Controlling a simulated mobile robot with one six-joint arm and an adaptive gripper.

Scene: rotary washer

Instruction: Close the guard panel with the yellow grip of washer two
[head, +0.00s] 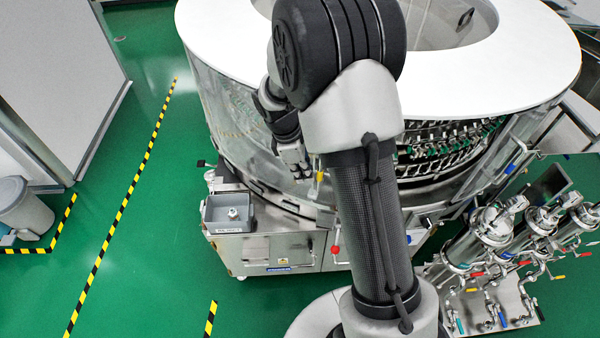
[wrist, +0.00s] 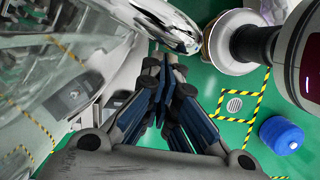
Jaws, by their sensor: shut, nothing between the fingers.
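The round washer (head: 215,45) has a white ring top and clear curved guard panels. A small yellow grip (head: 319,177) shows on the washer's front, just left of my arm. The clear panel (head: 240,115) beside it runs along the left side; I cannot tell how far the panel with the yellow grip stands open, as my arm hides part of the front. My gripper (head: 298,170) is close to the left of the yellow grip; I cannot tell whether they touch. In the wrist view my gripper (wrist: 165,68) is shut and empty, beside a clear panel (wrist: 50,85) at left.
A grey box (head: 228,212) sits on the steel cabinet below the gripper. A red handle (head: 335,250) is low on the front, a blue one (head: 510,168) at right. Steel filter housings (head: 480,240) stand at lower right.

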